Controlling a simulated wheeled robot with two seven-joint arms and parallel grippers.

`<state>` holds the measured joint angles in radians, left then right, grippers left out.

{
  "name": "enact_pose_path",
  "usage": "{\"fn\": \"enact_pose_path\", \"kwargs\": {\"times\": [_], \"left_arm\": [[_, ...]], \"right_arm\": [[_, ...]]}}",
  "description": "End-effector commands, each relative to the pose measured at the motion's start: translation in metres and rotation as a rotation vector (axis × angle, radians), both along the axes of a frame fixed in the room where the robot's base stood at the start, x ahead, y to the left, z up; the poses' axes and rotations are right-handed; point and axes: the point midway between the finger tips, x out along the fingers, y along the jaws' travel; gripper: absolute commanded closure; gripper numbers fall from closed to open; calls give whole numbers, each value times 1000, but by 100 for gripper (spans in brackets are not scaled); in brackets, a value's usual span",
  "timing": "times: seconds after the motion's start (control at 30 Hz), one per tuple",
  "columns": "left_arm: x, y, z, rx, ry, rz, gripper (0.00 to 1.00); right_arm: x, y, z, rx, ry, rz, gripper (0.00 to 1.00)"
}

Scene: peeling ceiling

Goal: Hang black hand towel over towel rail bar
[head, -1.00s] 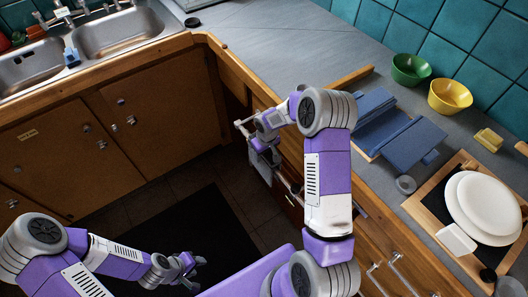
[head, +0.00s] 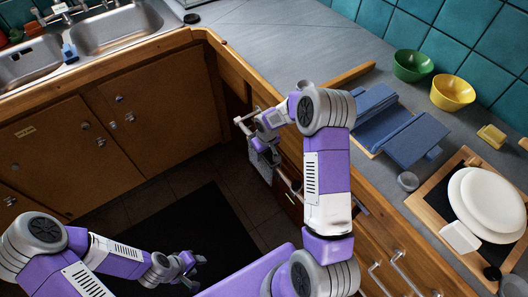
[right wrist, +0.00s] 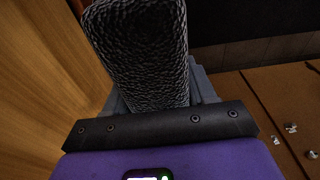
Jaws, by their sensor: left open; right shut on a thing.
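The black hand towel (right wrist: 143,55) fills the upper middle of the right wrist view, a rough dark cloth between my right gripper's fingers. In the head view the towel (head: 264,163) looks grey and hangs beside the wooden cabinet front, below my right gripper (head: 262,148). I cannot tell whether the towel touches the bar. My left gripper (head: 187,264) is open and empty, low over the floor.
The wooden counter edge (head: 238,66) runs close above my right gripper. A blue rack (head: 405,135), green bowl (head: 412,66), yellow bowl (head: 451,93) and white plates (head: 488,203) stand on the counter. A dark mat (head: 185,235) lies on the open floor.

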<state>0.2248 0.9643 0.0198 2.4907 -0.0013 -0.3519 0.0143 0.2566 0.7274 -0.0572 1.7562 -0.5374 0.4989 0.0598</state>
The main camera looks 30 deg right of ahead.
Motion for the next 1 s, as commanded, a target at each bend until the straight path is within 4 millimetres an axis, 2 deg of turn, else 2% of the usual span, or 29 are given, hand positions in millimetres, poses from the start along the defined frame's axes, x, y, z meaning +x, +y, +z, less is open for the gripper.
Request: {"fn": "enact_pose_path", "kwargs": {"times": [0.33, 0.37, 0.53, 0.83, 1.0], "left_arm": [[0, 0, -5, 0, 0, 0, 57], [0, 0, -5, 0, 0, 0, 57], [0, 0, -4, 0, 0, 0, 57], [0, 0, -4, 0, 0, 0, 57], [0, 0, 4, 0, 0, 0, 57]], "right_arm": [[0, 0, -6, 0, -1, 1, 100], [0, 0, -5, 0, -1, 1, 40], [0, 0, -5, 0, 0, 0, 15], [0, 0, -3, 0, 0, 0, 15], [-2, 0, 19, 0, -2, -1, 15]]}}
